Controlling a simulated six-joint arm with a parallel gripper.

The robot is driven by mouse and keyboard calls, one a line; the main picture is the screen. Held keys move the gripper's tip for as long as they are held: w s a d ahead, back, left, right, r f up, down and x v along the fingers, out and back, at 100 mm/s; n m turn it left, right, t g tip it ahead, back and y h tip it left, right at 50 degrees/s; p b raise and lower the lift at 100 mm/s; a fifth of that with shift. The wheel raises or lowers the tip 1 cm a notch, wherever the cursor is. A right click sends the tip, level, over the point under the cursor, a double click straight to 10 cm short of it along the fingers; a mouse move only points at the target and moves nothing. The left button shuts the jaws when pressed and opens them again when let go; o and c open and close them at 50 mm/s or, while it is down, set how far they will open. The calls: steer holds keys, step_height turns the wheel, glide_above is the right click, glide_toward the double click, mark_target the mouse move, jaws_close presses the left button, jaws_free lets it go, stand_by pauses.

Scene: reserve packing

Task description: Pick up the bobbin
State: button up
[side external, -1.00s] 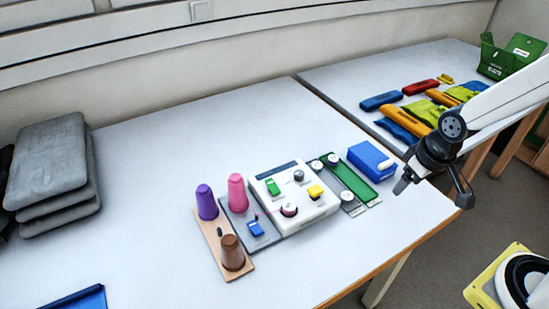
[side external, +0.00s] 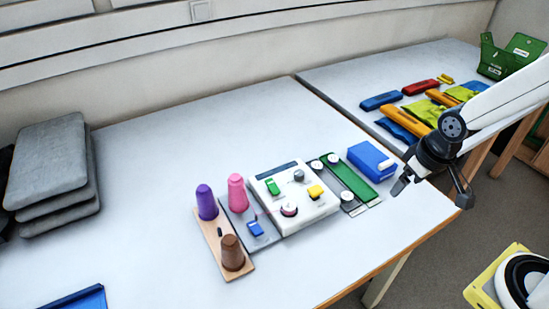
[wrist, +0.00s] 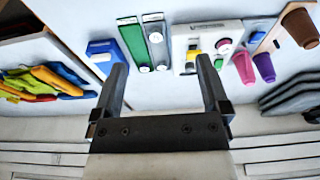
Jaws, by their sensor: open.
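Small spool-like discs with pale tops stand on a grey strip (side external: 352,180) and on a white panel box (side external: 318,212). One with a pinkish centre (side external: 289,209) sits on the box's front part, and it may be the bobbin; I cannot tell for sure. In the wrist view a pink disc (wrist: 224,45) shows on the box, right of the jaws. My gripper (side external: 432,194) is open and empty above the table's right edge, apart from these things. Its two fingers also show spread in the wrist view (wrist: 162,65).
Purple (side external: 207,203), pink (side external: 237,193) and brown (side external: 232,253) cones stand left of the box. A blue box (side external: 371,160) and green strip (side external: 350,177) lie right of it. Grey pads (side external: 50,160) are stacked far left. The table's front left is mostly clear.

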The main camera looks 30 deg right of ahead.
steer(key=n+t+h, duration=0.6)
steer(key=n+t, duration=0.4)
steer(key=n, duration=2.1)
glide_toward(290, 209)
steer(key=shift+x, duration=0.95)
steer(key=shift+w+d+f+g, duration=0.15)
steer(key=shift+w+d+f, duration=0.1)
steer(key=shift+w, duration=0.3)
steer(key=shift+w+d+f+g, duration=0.15)
steer(key=shift+w+d+f, duration=0.15)
steer(key=shift+w, duration=0.3)
steer(key=shift+w, duration=0.1)
steer(key=shift+x, duration=2.45)
